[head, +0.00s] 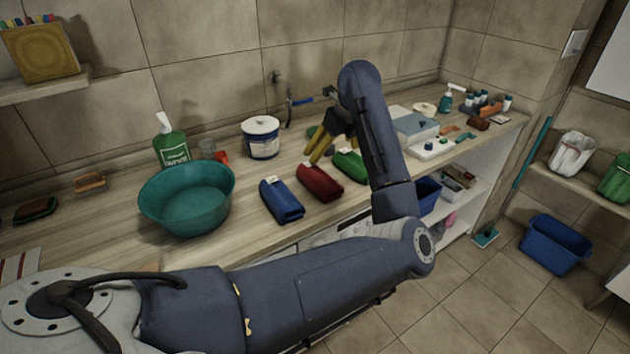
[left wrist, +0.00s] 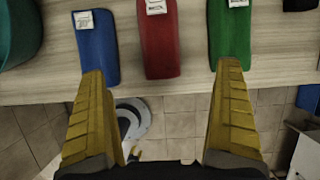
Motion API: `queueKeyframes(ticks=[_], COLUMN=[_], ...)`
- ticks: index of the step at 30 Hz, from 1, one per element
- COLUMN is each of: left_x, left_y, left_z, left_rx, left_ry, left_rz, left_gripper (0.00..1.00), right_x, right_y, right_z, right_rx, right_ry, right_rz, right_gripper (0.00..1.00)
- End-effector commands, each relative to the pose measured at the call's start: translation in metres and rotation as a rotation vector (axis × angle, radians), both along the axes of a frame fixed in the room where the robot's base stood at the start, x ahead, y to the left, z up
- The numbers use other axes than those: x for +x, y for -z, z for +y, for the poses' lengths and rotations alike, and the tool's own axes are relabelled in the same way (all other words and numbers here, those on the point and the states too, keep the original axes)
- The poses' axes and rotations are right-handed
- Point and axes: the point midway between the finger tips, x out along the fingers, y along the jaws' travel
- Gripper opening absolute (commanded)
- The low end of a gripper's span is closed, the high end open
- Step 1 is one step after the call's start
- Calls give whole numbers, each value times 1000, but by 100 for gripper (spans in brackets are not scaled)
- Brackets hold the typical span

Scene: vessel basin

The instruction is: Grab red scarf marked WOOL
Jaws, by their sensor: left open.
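The red folded scarf (head: 320,183) lies on the wooden counter between a blue one (head: 281,200) and a green one (head: 350,165). Each carries a small white tag; the lettering is too small to read for sure. My left gripper (head: 321,150) is open and empty, with yellow fingers, just above and behind the red scarf in the head view. In the left wrist view the red scarf (left wrist: 160,42) lies centred between and beyond the two fingertips (left wrist: 161,68), apart from them. The blue scarf (left wrist: 97,48) and green scarf (left wrist: 230,35) lie beyond the left and right fingers.
A teal basin (head: 187,197), a green bottle (head: 170,143) and a white-lidded tub (head: 261,138) stand left of the scarves. A grey-lidded box (head: 414,126) and small items stand to the right. The counter's front edge runs close by the scarves.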

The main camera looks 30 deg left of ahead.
Motion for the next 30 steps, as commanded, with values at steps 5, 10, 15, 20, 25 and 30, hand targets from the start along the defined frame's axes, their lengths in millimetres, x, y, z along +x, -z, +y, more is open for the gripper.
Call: queueKeyframes(ticks=[5, 10, 15, 20, 25, 30], left_x=[3, 8, 12, 15, 16, 17], left_y=[31, 60, 83, 96, 102, 116], left_z=[13, 24, 33, 37, 39, 43], left_rx=[3, 2, 5, 3, 2, 3], left_ry=[-3, 0, -2, 0, -2, 0], left_rz=[6, 6, 6, 4, 3, 5], left_gripper=[100, 100, 100, 100, 100, 100], right_x=[-1, -1, -1, 0, 0, 0], right_y=[0, 0, 0, 0, 0, 0], right_z=[0, -1, -5, -7, -8, -8], right_rx=[1, -2, -5, -7, -8, -8], right_ry=[-1, -2, -2, -3, -4, -3], right_rz=[1, 2, 1, 1, 1, 0], right_gripper=[44, 44, 44, 44, 44, 44])
